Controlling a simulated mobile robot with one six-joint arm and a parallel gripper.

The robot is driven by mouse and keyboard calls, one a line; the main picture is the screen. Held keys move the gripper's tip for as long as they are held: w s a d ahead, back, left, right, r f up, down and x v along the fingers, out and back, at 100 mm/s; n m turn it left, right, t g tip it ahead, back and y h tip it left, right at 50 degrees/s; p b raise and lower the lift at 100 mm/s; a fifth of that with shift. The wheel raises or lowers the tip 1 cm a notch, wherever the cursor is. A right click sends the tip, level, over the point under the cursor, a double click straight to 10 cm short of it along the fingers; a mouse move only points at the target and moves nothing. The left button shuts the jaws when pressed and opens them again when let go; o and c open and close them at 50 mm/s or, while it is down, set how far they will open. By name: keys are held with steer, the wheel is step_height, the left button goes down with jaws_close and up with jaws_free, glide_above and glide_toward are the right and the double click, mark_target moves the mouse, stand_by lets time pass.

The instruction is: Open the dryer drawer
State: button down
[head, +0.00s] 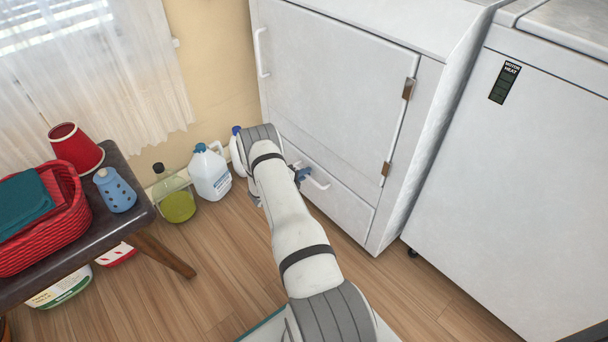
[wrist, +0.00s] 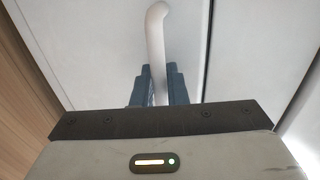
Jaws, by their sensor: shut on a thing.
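The white dryer (head: 330,70) stands against the back wall with its large door shut. The drawer (head: 343,207) is the low panel under that door, and its front looks flush with the dryer. The drawer's white bar handle (head: 320,184) shows just right of my gripper (head: 302,174). In the wrist view the handle (wrist: 156,35) runs down between the two blue fingers of my gripper (wrist: 158,78), which are shut on it. My arm hides the left part of the drawer in the head view.
A second white appliance (head: 520,150) stands at the right. White jugs (head: 210,172) and a green-yellow container (head: 178,200) stand on the floor left of the dryer. A dark table (head: 112,222) holds a red basket (head: 45,240). Floor between table and arm is clear.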

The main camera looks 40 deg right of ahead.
steer(key=shift+a, duration=0.15)
steer(key=f+v, duration=0.3)
steer(key=v, duration=1.2)
steer(key=a+f+b+v, duration=0.1)
steer(key=f+v, duration=0.2)
steer(key=v, duration=1.3)
steer(key=shift+w+a, duration=0.15)
steer(key=shift+a, duration=0.3)
steer(key=shift+f, duration=0.15)
steer(key=c, duration=1.8)
jaws_free()
steer(key=shift+a, duration=0.1)
steer(key=p+v, duration=0.2)
steer(key=v, duration=0.5)
steer(key=shift+a, duration=0.25)
